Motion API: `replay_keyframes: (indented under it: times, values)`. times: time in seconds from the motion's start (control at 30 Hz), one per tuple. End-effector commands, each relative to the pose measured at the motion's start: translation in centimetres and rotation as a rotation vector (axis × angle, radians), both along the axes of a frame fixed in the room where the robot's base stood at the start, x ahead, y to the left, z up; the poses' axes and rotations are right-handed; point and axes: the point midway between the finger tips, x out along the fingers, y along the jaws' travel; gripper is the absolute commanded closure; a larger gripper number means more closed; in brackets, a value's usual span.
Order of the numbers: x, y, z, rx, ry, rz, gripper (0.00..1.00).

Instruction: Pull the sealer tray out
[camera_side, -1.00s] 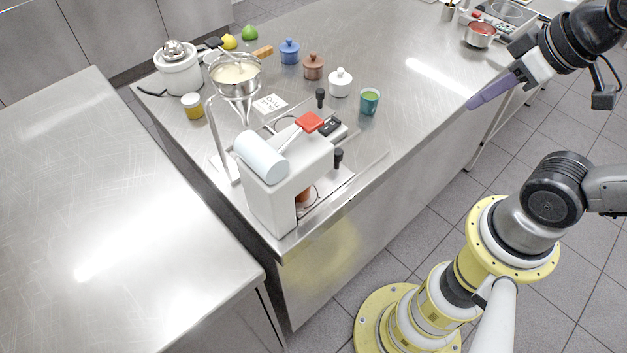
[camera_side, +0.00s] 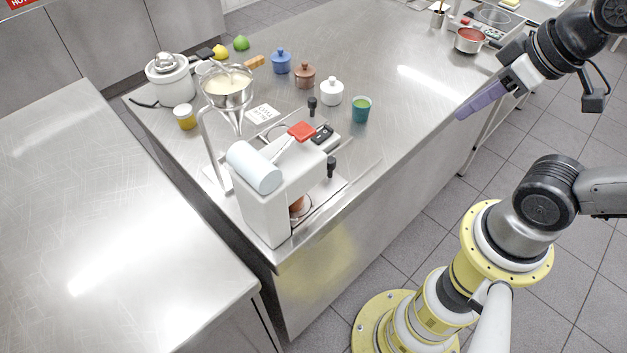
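The cup sealer (camera_side: 262,212) is a white machine with a pale blue film roll (camera_side: 254,167) and a red-ended lever (camera_side: 301,131). It stands near the front corner of the steel counter. A flat metal tray (camera_side: 338,182) lies low at its right side. Black knobs stand up at the near side (camera_side: 331,165) and far side (camera_side: 311,104) of the sealer. A brown-orange cup (camera_side: 297,205) shows partly under the head. The sealer body hides part of the tray. My gripper (camera_side: 478,103), with purple fingers, hangs above the counter's right edge, well apart from the sealer. Its finger gap is not visible.
A teal cup (camera_side: 361,110), white jar (camera_side: 331,92), brown jar (camera_side: 304,76) and blue jar (camera_side: 281,61) stand behind the sealer. A funnel on a stand (camera_side: 228,93) is at its left. The counter between the teal cup and my gripper is clear.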

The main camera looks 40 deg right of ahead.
Motion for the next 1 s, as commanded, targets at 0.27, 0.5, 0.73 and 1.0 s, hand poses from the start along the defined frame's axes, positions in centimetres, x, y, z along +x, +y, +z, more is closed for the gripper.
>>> replay_keyframes:
  times: [0.27,0.5,0.73,1.0]
  values:
    - [3.2,1.1,4.4,-0.068,0.083,0.198,0.44]
    - [9.2,5.1,6.3,-0.117,0.232,0.447,0.44]
    - [14.2,11.0,4.5,-0.158,0.369,0.651,0.44]
    - [15.4,14.9,1.3,-0.183,0.458,0.743,0.44]
